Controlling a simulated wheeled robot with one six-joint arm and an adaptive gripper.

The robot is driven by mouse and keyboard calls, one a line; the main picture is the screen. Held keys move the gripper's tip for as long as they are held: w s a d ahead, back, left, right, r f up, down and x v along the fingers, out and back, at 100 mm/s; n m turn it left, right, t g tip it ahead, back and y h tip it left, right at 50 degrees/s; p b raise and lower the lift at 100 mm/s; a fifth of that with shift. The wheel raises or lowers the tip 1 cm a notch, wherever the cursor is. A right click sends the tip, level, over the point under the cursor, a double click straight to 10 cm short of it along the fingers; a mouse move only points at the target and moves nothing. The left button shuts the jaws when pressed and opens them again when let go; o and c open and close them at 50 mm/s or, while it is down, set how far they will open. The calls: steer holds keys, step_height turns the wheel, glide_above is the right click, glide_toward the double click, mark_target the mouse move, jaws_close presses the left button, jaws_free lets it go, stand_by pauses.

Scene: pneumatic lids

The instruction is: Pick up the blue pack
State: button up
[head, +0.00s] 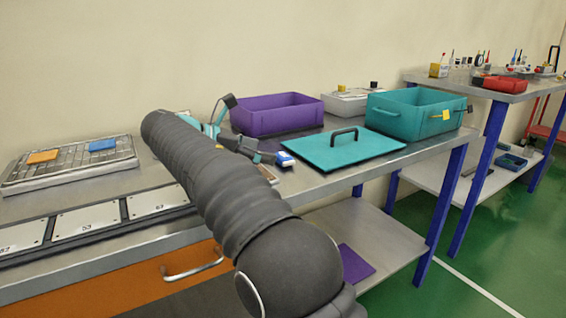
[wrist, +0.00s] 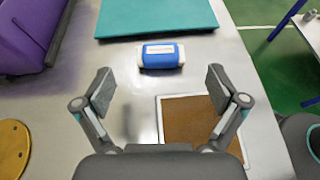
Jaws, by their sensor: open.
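The blue pack (wrist: 161,55), blue with white ends and a white label, lies on the metal table just in front of the teal lid. In the head view the blue pack (head: 286,159) shows small beside the lid's near left corner. My gripper (wrist: 160,88) is open and empty, its two fingers spread wide. The pack lies ahead of the fingertips, between their lines, apart from both. In the head view my gripper (head: 245,128) is partly hidden behind my arm. The teal lid (head: 332,150) has a dark handle and lies flat.
A purple bin (head: 277,115) and a teal bin (head: 412,114) stand at the back. A brown framed pad (wrist: 202,125) lies near my right finger. A wire rack (head: 70,163) at left holds an orange piece (head: 42,157) and another blue piece (head: 102,145).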

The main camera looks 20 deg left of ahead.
mark_target(281, 155)
steer(key=shift+b+x, duration=0.7)
steer(key=shift+x, duration=1.95)
steer(key=c, duration=1)
